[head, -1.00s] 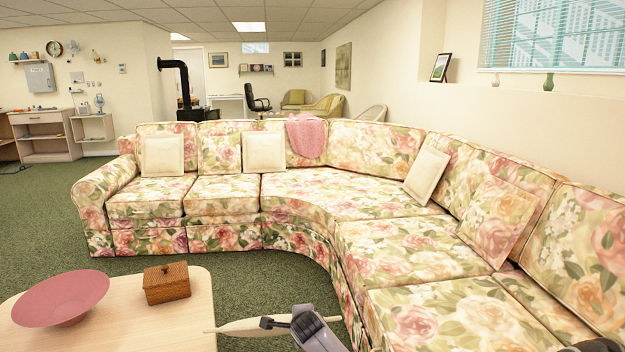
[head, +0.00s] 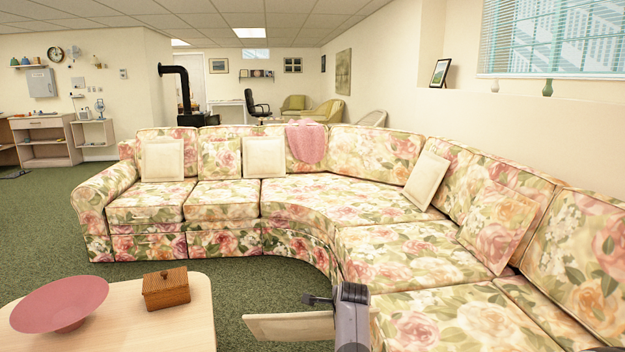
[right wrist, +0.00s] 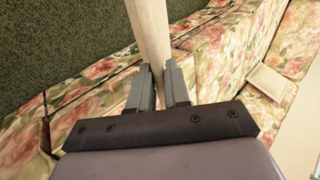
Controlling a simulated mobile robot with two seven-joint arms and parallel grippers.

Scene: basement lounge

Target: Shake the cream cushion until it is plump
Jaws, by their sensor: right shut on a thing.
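My right gripper (head: 325,302) is shut on the edge of a cream cushion (head: 286,326), low in the head view. The cushion juts out to the left of the gripper, over the gap between coffee table and sofa, and shows as a narrow tilted slab. In the right wrist view, the same cushion (right wrist: 149,30) stands almost edge-on between the fingers of the right gripper (right wrist: 159,83). How plump it is cannot be told from this angle. My left gripper is not in view.
A floral corner sofa (head: 385,255) curves along the back and right. It bears other cream cushions (head: 162,160) (head: 264,158) (head: 427,179), floral cushions (head: 497,226) and a pink throw (head: 306,141).

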